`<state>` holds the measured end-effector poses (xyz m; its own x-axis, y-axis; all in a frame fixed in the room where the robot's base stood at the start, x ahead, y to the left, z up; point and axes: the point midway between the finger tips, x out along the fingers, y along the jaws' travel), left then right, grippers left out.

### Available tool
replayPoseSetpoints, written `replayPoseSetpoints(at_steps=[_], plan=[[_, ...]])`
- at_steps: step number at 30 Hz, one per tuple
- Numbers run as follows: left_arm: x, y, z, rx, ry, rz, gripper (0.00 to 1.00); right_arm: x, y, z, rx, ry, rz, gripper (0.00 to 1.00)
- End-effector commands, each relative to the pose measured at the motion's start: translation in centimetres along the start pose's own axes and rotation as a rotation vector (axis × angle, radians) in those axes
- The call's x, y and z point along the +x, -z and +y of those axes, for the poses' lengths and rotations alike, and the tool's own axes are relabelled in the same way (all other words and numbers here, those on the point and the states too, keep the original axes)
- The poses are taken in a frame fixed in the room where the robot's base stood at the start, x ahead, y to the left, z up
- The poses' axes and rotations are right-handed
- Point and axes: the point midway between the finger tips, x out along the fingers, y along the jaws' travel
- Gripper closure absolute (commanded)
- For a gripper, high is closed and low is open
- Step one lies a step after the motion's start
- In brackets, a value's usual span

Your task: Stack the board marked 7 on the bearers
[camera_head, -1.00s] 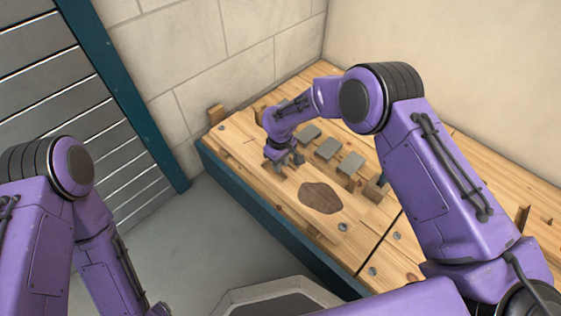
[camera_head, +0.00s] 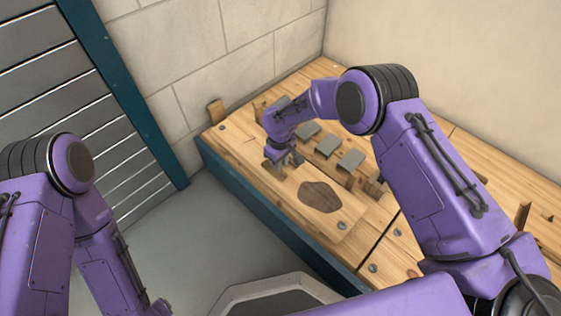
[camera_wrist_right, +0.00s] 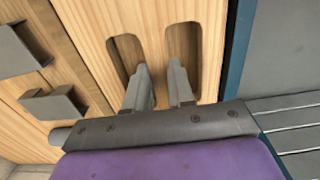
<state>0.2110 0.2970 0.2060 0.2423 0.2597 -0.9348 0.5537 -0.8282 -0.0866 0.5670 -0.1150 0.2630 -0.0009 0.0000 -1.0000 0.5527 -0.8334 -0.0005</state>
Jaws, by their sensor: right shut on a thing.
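A pale wooden board (camera_head: 288,183) with a dark brown patch (camera_head: 320,196) lies along the front of the bench. No number is readable on it. My right gripper (camera_head: 287,161) is at the board's far left end. In the right wrist view, my right gripper (camera_wrist_right: 159,72) is shut on the board (camera_wrist_right: 154,32), its fingers in two slots on either side of a strip of wood. Several grey-topped blocks (camera_head: 327,146) stand in a row behind the board; I cannot tell whether these are the bearers. My left gripper is not in view.
The wooden bench (camera_head: 229,135) has a blue-green front edge (camera_head: 240,185). A small wooden block (camera_head: 216,110) stands at its far left corner. Stone walls close off the back, and a slatted shutter (camera_head: 45,90) stands left. Bare floor (camera_head: 190,240) lies in front.

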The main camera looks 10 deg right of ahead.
Motion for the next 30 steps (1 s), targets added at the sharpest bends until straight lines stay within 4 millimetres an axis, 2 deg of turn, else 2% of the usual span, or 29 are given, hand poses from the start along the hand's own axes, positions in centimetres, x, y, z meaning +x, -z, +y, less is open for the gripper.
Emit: replayPoseSetpoints(at_steps=[19,20,21,22,30], plan=[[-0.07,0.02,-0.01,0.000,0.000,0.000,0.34,0.33,0.09,0.01,0.000,-0.001,0.002,1.00],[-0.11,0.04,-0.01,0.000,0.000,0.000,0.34,0.26,0.10,0.02,0.000,-0.001,0.002,0.67],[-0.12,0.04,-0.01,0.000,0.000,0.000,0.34,0.25,0.09,0.02,0.000,-0.001,0.002,0.54],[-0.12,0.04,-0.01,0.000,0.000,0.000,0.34,0.26,0.08,0.01,0.000,-0.001,0.002,0.47],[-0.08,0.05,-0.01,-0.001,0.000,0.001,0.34,0.45,-0.06,-0.05,0.000,0.001,-0.002,0.47]])
